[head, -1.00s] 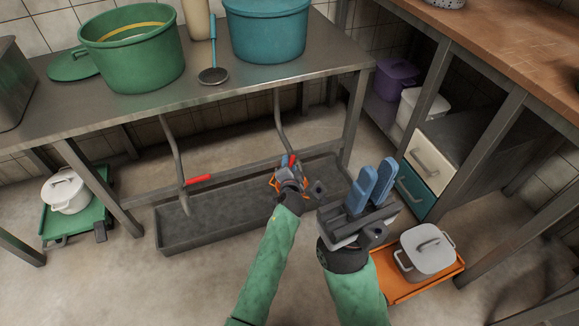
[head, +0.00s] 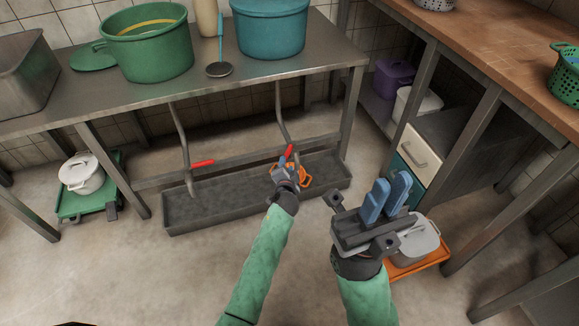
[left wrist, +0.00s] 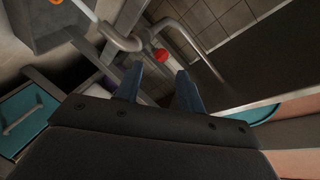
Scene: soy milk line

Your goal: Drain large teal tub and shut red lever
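The large teal tub (head: 268,30) stands on the steel table; its inside is not visible. A grey drain pipe (head: 281,115) runs down from under the table toward the trough. The red lever (head: 289,152) is on this pipe, tilted; its red end also shows in the left wrist view (left wrist: 161,55). My left gripper (head: 284,168) is at the lever. In the left wrist view its blue fingers (left wrist: 159,75) are apart, with the red end just beyond the gap. My right gripper (head: 388,190) points up, empty, with a narrow gap between its fingers. No flowing liquid is visible.
A grey trough (head: 225,200) lies under the pipes, with an orange object (head: 304,178) at it. A green tub (head: 148,50) has its own red lever (head: 203,163). A grey pot (head: 413,245) on an orange trolley is close to my right gripper.

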